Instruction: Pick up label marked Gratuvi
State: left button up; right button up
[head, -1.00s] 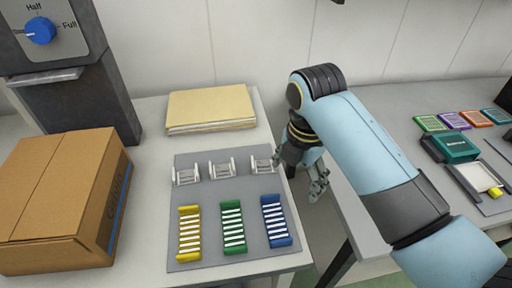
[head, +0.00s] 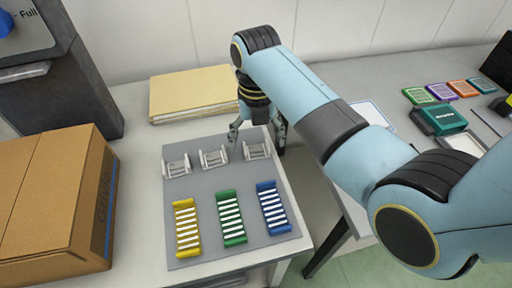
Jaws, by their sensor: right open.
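Three white label holders stand in a row at the back of a grey mat (head: 210,263): a left one (head: 177,166), a middle one (head: 214,158) and a right one (head: 257,150). Their lettering is too small to read, so I cannot tell which is marked Gratuvi. My right gripper (head: 257,145) points down at the right holder, with its fingers apart on either side of it. It is open and holds nothing that I can see. My left gripper is not in view.
Yellow (head: 187,228), green (head: 231,217) and blue (head: 273,207) slotted racks stand on the mat's front. A cardboard box (head: 50,205) is at left. A folder stack (head: 195,93) lies behind. A teal box (head: 440,118) and coloured pads are on the right table, past a gap.

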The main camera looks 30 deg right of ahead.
aim_at(257, 152)
jog(key=shift+f, duration=1.5)
jog(key=c, duration=0.9)
jog(key=shift+o, duration=0.2)
jog(key=shift+r, duration=0.1)
